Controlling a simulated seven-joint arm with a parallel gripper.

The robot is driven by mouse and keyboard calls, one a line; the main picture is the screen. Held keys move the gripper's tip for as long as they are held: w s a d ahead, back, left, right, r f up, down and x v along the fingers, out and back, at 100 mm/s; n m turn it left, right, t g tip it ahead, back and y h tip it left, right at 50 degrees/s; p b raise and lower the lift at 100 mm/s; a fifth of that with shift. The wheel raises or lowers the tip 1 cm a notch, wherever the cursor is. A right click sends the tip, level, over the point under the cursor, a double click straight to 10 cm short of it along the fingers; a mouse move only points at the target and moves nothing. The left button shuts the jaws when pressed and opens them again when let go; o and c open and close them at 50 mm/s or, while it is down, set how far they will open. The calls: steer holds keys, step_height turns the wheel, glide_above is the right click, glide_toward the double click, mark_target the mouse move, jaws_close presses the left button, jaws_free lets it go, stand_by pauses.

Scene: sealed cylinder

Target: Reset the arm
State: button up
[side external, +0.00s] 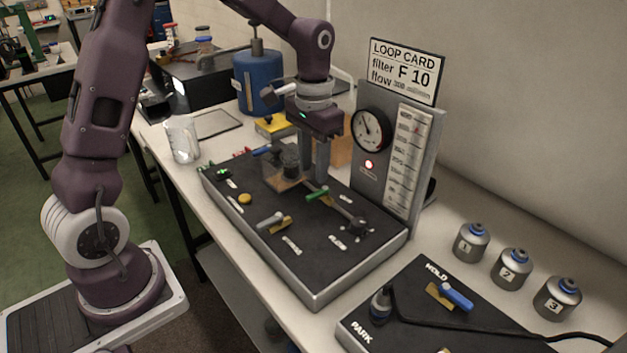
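My gripper (316,177) hangs pointing down over the rear part of the black valve panel (300,270). Its fingertips are close to a green-handled valve (317,194) and a clear block with a dark round top (288,168). I cannot tell whether the fingers touch either, or whether they are open or shut. My arm reaches in from the upper left, above the bench.
Behind the panel stand a gauge (371,130), a scale and a LOOP CARD (405,70) reading filter F 10. A blue tank (258,82) and beaker (182,139) stand left. A HOLD/PARK board (415,335) and numbered cylinders 1 (471,243), 2 (511,268), 3 (557,298) stand right.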

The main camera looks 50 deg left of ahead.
steer(key=shift+s+r, duration=0.1)
steer(key=shift+r, duration=0.7)
steer(key=s+d+r+t, duration=0.2)
steer(key=s+d+r, duration=0.1)
steer(key=s+r, duration=0.6)
steer(key=s+d+t, duration=0.2)
steer(key=s+t, duration=0.1)
steer(key=s, duration=1.1)
steer(key=shift+s+d+r+t, duration=0.15)
steer(key=shift+s+r+t, duration=0.15)
steer(key=shift+r, duration=0.1)
steer(key=shift+w, duration=0.1)
steer(key=shift+c, duration=0.2)
